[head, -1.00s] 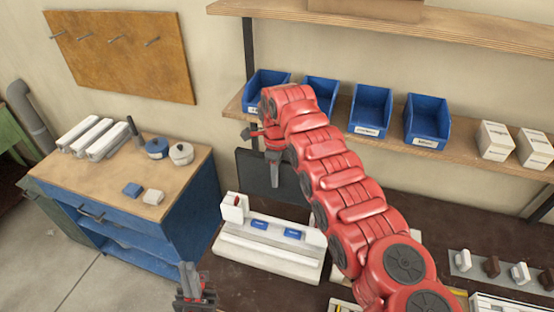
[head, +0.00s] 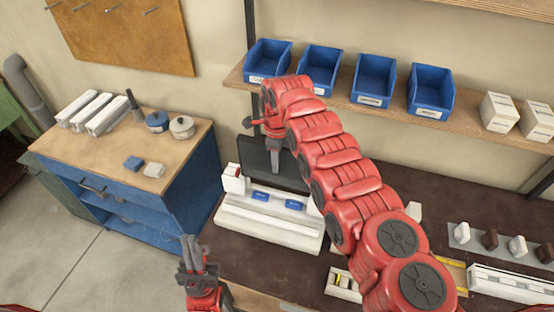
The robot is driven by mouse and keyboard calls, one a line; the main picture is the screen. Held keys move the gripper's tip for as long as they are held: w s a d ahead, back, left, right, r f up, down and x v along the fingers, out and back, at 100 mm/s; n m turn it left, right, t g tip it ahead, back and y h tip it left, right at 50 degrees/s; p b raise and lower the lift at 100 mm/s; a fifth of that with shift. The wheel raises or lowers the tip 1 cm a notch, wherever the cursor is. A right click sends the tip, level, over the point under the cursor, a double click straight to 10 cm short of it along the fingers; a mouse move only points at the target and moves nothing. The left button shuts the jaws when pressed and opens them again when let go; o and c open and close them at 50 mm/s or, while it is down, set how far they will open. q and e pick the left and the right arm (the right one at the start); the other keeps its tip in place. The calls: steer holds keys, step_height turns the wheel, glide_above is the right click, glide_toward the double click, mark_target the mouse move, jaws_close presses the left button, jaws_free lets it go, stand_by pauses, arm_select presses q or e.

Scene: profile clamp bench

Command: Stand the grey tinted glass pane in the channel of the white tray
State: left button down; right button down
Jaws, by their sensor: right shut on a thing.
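The grey tinted glass pane (head: 255,158) looks like a dark upright sheet. My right gripper (head: 276,168) is shut on it, reaching down in front of it. The white tray (head: 262,236) lies on the dark bench below and in front of the pane, with two blue pads on it and a white end block at its left. The pane's lower edge is hidden behind the tray's back part, so I cannot tell whether it touches the tray. My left gripper (head: 192,250) is apart from both, at the lower left; its finger gap is unclear.
A shelf with several blue bins (head: 373,80) and white boxes (head: 500,113) runs above the bench. A small white fixture (head: 343,284) and a row of knobs (head: 490,241) are to the right. A blue cabinet (head: 180,190) stands left, with clear floor before it.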

mark_target(277, 176)
steer(key=shift+r, duration=0.15)
steer(key=shift+s+p, duration=0.1)
steer(key=shift+p, duration=0.2)
stand_by(0.3)
stand_by(0.8)
steer(key=shift+f+b, duration=0.3)
steer(key=shift+b, duration=0.05)
steer(key=shift+f, duration=0.35)
steer(key=shift+f+b, duration=0.35)
steer(key=shift+b, duration=0.1)
steer(key=shift+f, duration=0.35)
steer(key=shift+f+b, duration=1.4)
steer(key=shift+f, duration=0.3)
steer(key=shift+f+b, duration=0.55)
steer(key=shift+f, duration=0.15)
